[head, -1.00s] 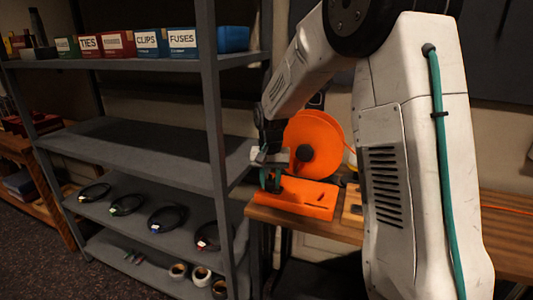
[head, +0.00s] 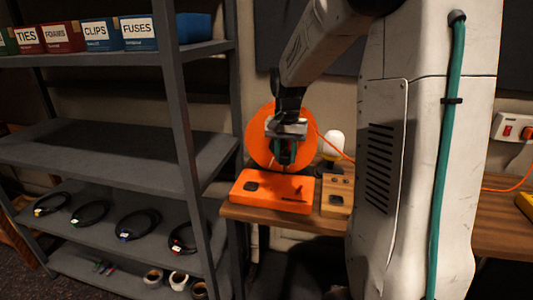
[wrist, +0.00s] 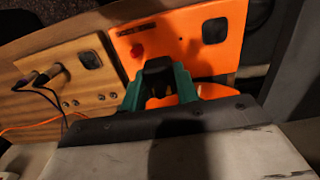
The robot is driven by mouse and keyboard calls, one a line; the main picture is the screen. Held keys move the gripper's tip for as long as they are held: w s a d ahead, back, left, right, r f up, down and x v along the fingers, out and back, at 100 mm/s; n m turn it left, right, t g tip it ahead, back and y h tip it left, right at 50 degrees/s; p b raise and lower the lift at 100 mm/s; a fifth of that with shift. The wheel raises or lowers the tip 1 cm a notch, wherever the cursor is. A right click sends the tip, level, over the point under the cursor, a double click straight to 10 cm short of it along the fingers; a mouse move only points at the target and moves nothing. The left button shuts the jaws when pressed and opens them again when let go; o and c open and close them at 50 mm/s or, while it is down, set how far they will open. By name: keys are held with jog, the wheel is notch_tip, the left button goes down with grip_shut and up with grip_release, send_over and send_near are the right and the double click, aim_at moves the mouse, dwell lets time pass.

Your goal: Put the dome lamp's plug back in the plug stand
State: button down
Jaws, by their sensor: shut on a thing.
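My gripper (head: 286,156) has green fingertips and is shut on a black plug (wrist: 158,72), raised above the orange outlet box (head: 270,191). In the wrist view, the box (wrist: 185,42) lies beyond the fingers, with an empty-looking square recess and a red button. The wooden plug stand (head: 336,204) is right of the box. The stand (wrist: 75,88) is at left in the wrist view, with one square dark recess and dark plug-like pieces with black cords at its left. The white dome lamp (head: 331,143) stands behind the stand. The held plug's prongs are hidden.
A large orange cable reel (head: 257,138) stands close behind my gripper. A grey shelf rack (head: 90,145) with labelled bins and coiled cables is to the left. A wall outlet (head: 513,128) with an orange cord is at right. The air above the stand looks clear.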

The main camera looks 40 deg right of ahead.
jog(key=s+d, duration=1.1)
jog(key=s, duration=0.2)
send_over(336, 200)
notch_tip(336, 200, down, 6)
jog(key=shift+w+d+f, duration=0.1)
jog(key=shift+d+f, duration=0.05)
jog(key=shift+f, duration=0.75)
jog(key=shift+f, duration=0.85)
jog(key=shift+f, duration=0.6)
dwell(0.6)
jog(key=c, duration=1)
grip_release()
jog(key=shift+o, duration=0.2)
